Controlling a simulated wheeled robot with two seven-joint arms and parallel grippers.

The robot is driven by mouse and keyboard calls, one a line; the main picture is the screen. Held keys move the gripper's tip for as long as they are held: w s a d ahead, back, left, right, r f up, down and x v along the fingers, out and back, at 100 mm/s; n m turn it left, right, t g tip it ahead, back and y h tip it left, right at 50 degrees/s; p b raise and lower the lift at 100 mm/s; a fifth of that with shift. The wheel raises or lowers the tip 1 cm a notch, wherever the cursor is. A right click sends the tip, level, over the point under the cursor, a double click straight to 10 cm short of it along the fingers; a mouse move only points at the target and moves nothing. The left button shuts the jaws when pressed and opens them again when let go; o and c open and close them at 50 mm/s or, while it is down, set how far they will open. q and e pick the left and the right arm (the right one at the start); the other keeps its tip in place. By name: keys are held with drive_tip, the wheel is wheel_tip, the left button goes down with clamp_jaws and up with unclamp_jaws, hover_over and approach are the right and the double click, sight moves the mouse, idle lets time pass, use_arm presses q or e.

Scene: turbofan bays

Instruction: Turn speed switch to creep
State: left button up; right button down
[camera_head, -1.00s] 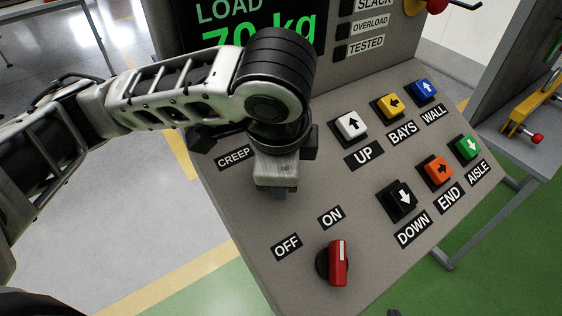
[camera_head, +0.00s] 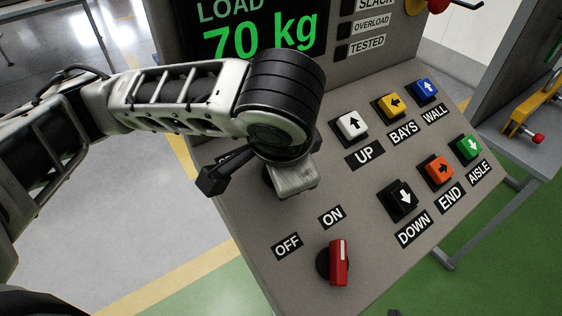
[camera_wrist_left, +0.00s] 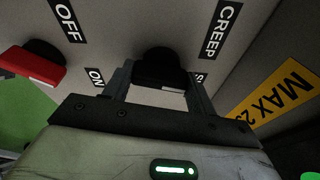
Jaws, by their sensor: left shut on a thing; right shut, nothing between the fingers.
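The speed switch shows in the left wrist view as a black knob (camera_wrist_left: 158,66) on the grey panel. My left gripper (camera_wrist_left: 160,90) has a finger on each side of it and is shut on it. The CREEP label (camera_wrist_left: 222,31) is to the knob's upper right there, and another label beside the right finger is mostly hidden. In the head view my left arm comes in from the left and its wrist hides the knob and most of the CREEP label.
A red OFF/ON switch (camera_head: 338,262) sits lower on the sloping panel (camera_head: 290,295). Several coloured push buttons, such as the white UP button (camera_head: 351,125), are to the right. A display (camera_head: 262,35) reads 70 kg above.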

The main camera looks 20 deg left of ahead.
use_arm(q)
drive_tip(key=shift+n, duration=1.2)
drive_tip(key=o, duration=1)
drive_tip(key=v, duration=1.6)
drive_tip(key=shift+s+d+f, duration=0.15)
drive_tip(key=shift+s+d, duration=0.1)
drive_tip(key=shift+d, duration=0.1)
